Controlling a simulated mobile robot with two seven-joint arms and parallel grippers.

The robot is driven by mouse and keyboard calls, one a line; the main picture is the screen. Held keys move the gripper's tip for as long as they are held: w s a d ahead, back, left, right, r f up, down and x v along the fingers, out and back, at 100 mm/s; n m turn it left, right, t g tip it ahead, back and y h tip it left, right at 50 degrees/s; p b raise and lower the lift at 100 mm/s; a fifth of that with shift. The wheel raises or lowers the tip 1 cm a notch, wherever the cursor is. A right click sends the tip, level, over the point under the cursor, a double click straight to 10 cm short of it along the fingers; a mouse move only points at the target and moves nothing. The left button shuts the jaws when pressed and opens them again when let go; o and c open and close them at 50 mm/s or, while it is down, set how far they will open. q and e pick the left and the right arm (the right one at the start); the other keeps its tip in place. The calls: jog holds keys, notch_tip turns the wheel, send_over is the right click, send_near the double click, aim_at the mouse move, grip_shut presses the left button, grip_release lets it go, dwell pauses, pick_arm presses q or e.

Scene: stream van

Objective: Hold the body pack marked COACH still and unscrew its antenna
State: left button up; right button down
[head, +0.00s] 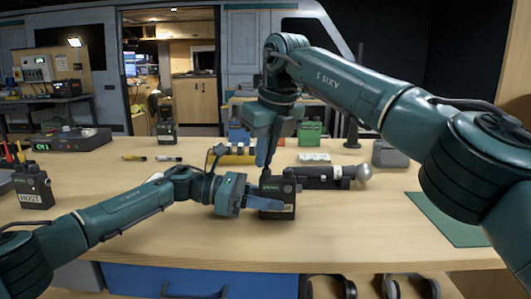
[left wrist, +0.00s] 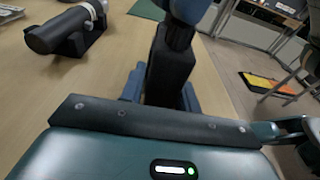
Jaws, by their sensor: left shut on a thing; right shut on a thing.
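The black body pack (head: 279,187) stands upright near the middle of the table; its label is partly covered, with only the last letters showing. My left gripper (head: 268,203) reaches in from the left and is shut on the pack's lower part. In the left wrist view the dark pack (left wrist: 168,72) sits between the blue fingers. My right gripper (head: 265,158) points down from above and is shut at the top of the pack, where the antenna is. The fingers hide the antenna, so its thread cannot be seen.
A handheld microphone (head: 340,174) lies just right of the pack. A pack marked HOST (head: 35,188) stands at the left, and another pack (head: 166,128) at the back. A green mat (head: 450,220) lies at the right. The table front is clear.

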dwell(0.3)
jog(key=n+g, duration=0.1)
jog(key=n, duration=0.3)
jog(key=shift+s+a+y, duration=0.1)
jog(key=shift+y, duration=0.3)
jog(key=c, duration=1.7)
grip_release()
jog(key=m+t, duration=0.1)
jog(key=m, duration=0.2)
jog(key=shift+m+h, duration=0.3)
jog(key=shift+h, duration=0.1)
jog(key=shift+m, duration=1)
jog(key=shift+d+m+t+h, duration=0.25)
jog(key=shift+m+h, duration=0.25)
jog(key=shift+m, duration=0.5)
